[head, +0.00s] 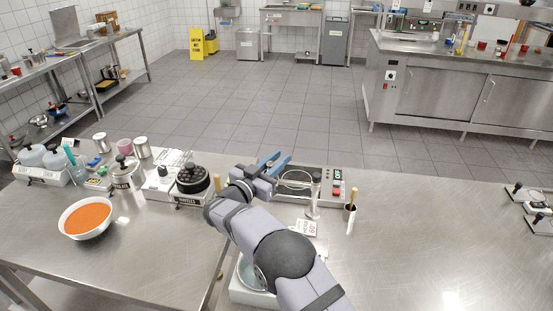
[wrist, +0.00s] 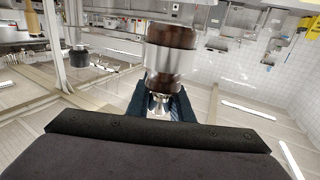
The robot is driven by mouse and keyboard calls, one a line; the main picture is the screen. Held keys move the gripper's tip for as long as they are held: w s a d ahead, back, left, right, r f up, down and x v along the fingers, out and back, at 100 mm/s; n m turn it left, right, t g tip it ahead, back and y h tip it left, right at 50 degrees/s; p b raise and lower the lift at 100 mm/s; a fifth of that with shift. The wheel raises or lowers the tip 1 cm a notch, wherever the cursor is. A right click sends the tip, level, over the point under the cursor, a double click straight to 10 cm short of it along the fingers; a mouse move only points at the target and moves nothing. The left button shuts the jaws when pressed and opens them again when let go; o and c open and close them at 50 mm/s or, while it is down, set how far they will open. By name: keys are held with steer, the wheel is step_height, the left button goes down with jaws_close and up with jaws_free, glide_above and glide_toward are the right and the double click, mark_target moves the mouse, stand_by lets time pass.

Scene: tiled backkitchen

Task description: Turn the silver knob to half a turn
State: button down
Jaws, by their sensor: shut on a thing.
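In the wrist view my gripper (wrist: 160,110) has its blue fingers closed about a small bright silver knob (wrist: 160,100). A wider cylinder (wrist: 172,62) with a silver body and a dark brown band rises just beyond the fingertips, in line with the knob. In the head view my gripper (head: 275,163) is low over the steel table, by the left end of a unit with a round plate (head: 297,181). The knob cannot be made out there, and how far it is turned cannot be told.
A white appliance with a black round top (head: 193,180) is left of my gripper. A clear upright cylinder (head: 314,195) and a small cup with a wooden handle (head: 350,218) stand to the right. A soup bowl (head: 87,217) is at far left. The table's right part is mostly clear.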

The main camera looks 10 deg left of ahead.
mark_target(267, 168)
steer(key=shift+s+d+m+g+h+b, duration=0.1)
steer(key=shift+m+g+h+b, duration=0.05)
steer(key=shift+m+g+h, duration=0.3)
steer(key=shift+s+d+m+g+h+b, duration=0.15)
steer(key=shift+m+g+h, duration=0.1)
steer(key=shift+m+h, duration=0.3)
steer(key=c, duration=1.6)
jaws_free()
steer(key=shift+o, duration=0.2)
steer(key=b+v, duration=0.2)
steer(key=v, duration=0.4)
steer(key=shift+a, duration=0.2)
steer(key=shift+s+a, duration=0.25)
steer(key=shift+s, duration=0.25)
